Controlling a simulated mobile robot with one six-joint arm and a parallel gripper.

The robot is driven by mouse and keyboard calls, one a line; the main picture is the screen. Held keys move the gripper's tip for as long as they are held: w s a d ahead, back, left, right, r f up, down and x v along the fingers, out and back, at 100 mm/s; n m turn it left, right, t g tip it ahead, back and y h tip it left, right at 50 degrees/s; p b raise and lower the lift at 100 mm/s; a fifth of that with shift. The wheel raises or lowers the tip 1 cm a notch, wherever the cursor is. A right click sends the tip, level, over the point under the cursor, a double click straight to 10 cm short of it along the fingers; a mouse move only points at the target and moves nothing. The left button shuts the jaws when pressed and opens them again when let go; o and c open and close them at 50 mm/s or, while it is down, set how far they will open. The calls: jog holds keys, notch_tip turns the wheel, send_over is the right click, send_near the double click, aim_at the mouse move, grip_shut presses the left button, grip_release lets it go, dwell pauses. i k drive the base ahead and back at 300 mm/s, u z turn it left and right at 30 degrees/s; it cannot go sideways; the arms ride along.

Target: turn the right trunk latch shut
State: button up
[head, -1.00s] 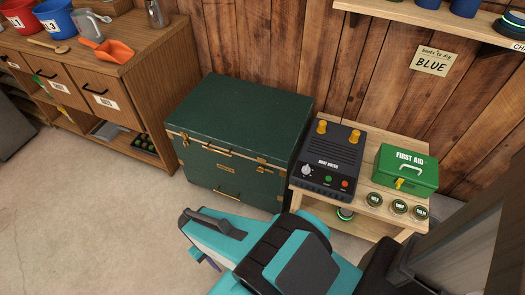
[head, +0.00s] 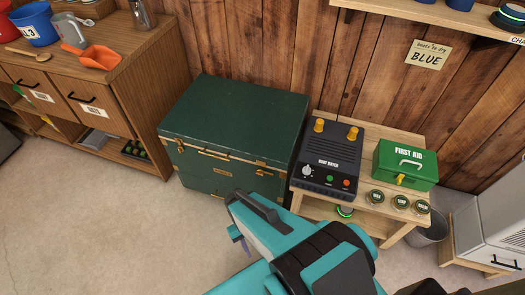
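The dark green trunk (head: 232,106) stands on the floor against the plank wall in the head view, with its lid down. Brass fittings run along its front edge. The right latch (head: 262,170) is a small brass piece near the front right corner; its exact turn is too small to tell. A left latch (head: 180,148) shows near the front left corner. My gripper (head: 236,218) is in front of the trunk's right part, nearer the camera and seemingly apart from it. Its fingertips are mostly hidden by its own body, so its opening does not show.
A wooden cabinet (head: 130,80) stands at left. The floor (head: 110,225) in front is clear.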

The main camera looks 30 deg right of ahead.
aim_at(260, 172)
jog(key=u, duration=0.65)
jog(key=k, duration=0.1)
jog(key=z, duration=1.75)
jog(key=k, duration=1.3)
jog(key=u, duration=0.3)
jog(key=i, duration=0.9)
jog(key=u, duration=0.1)
